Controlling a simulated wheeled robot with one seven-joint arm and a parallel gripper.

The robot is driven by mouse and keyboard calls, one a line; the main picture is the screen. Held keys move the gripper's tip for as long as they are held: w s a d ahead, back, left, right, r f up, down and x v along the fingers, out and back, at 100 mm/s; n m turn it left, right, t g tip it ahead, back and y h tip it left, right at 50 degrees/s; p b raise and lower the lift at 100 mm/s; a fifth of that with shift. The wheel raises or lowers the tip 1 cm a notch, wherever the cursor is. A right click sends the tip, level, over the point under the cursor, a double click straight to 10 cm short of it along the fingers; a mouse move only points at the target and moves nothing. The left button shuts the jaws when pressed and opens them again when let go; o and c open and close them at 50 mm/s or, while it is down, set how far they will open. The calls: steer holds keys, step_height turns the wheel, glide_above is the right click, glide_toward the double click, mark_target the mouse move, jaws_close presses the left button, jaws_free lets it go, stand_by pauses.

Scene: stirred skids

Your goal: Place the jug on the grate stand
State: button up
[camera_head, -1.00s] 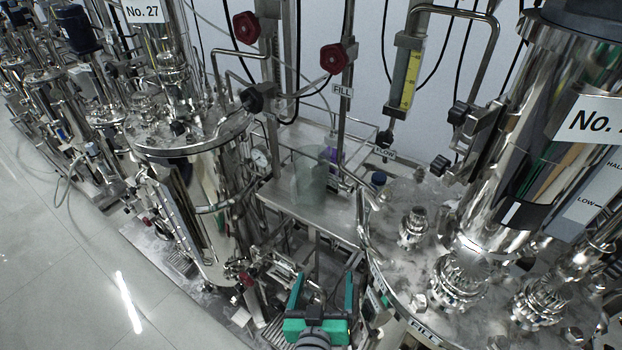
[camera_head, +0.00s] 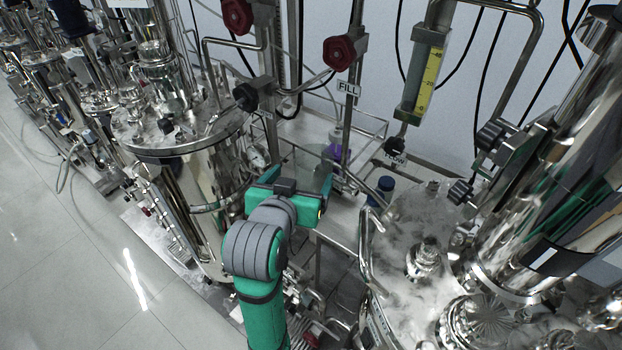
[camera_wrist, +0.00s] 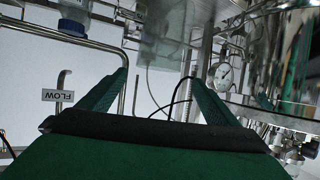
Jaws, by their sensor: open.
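The jug (camera_head: 316,160) looks like a clear, faintly grey-green vessel on the steel stand between two large tanks. In the head view it is partly hidden behind my gripper (camera_head: 304,168). In the wrist view, which is upside down, a pale see-through shape that looks like the jug (camera_wrist: 163,48) shows ahead, between the lines of my open fingers (camera_wrist: 160,85). The fingers look apart from it. The steel stand (camera_head: 338,218) has a flat top with thin rails at the back. I cannot clearly make out a grate on it.
A purple bottle (camera_head: 334,148) stands behind the jug and a blue-capped bottle (camera_head: 381,190) to its right. A shiny tank (camera_head: 185,150) is close on the left and another (camera_head: 410,240) on the right. A bent pipe (camera_head: 366,250) rises near the stand's right edge.

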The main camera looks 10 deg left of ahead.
mark_target(312, 162)
steer(key=x, duration=1)
steer(key=shift+w+d+f, duration=0.15)
steer(key=shift+w+f, duration=0.15)
steer(key=shift+f, duration=0.05)
steer(key=shift+c, duration=0.6)
steer(key=shift+r, duration=0.1)
steer(key=c, duration=1.2)
